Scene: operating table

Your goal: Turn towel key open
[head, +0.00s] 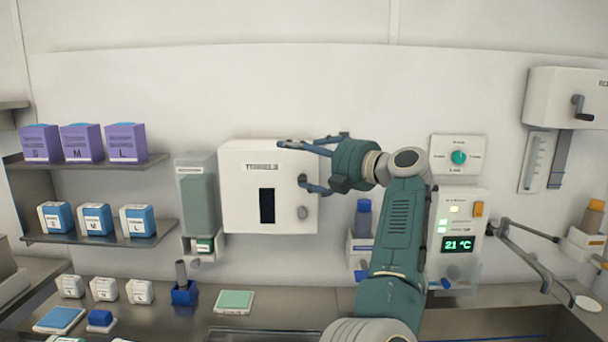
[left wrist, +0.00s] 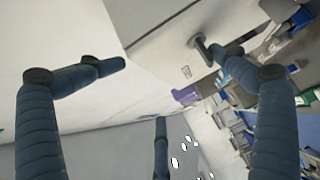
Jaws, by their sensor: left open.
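The towel dispenser (head: 240,200) is a white wall box with a dark window and a "TOWELS" label. My left gripper (head: 298,163) is open at the dispenser's right edge. One finger lies over the top corner and another reaches beside the key. In the left wrist view, the key (left wrist: 201,43) is close to the right fingertip; I cannot tell whether they touch. The left gripper (left wrist: 168,62) holds nothing. My right gripper is out of view.
A grey-green soap dispenser (head: 198,190) hangs left of the towel box. Shelves with purple boxes (head: 82,143) are farther left. A blue bottle (head: 363,218) and a control panel (head: 458,240) are to the right. Small items lie on the counter (head: 150,322) below.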

